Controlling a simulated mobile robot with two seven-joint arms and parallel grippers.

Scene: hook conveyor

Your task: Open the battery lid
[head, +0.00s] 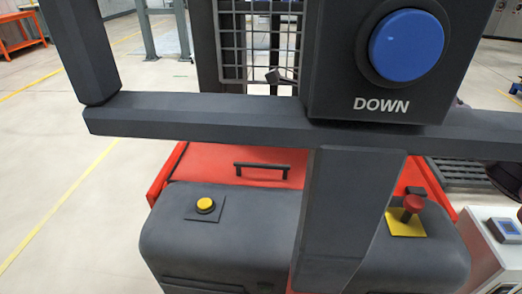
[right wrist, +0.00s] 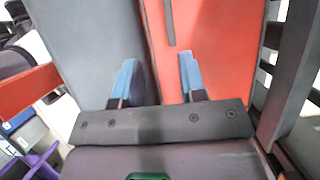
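The red lid (head: 215,160) with a black bar handle (head: 262,166) lies behind the dark grey body of a machine in the head view. It looks closed. A dark post of the frame covers part of its right side. In the right wrist view, my right gripper (right wrist: 157,66) has two blue fingers spread apart with nothing between them. Beyond them are a red surface (right wrist: 215,55) with a dark bar (right wrist: 170,22) on it, perhaps the lid and its handle, and a grey surface. The distance from fingers to bar is unclear. My left gripper is in neither view.
A dark control box (head: 385,60) with a blue DOWN button (head: 407,45) stands on a crossbar above the lid. A yellow button (head: 205,205) and a red knob (head: 411,204) sit on the grey body. Open floor lies to the left.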

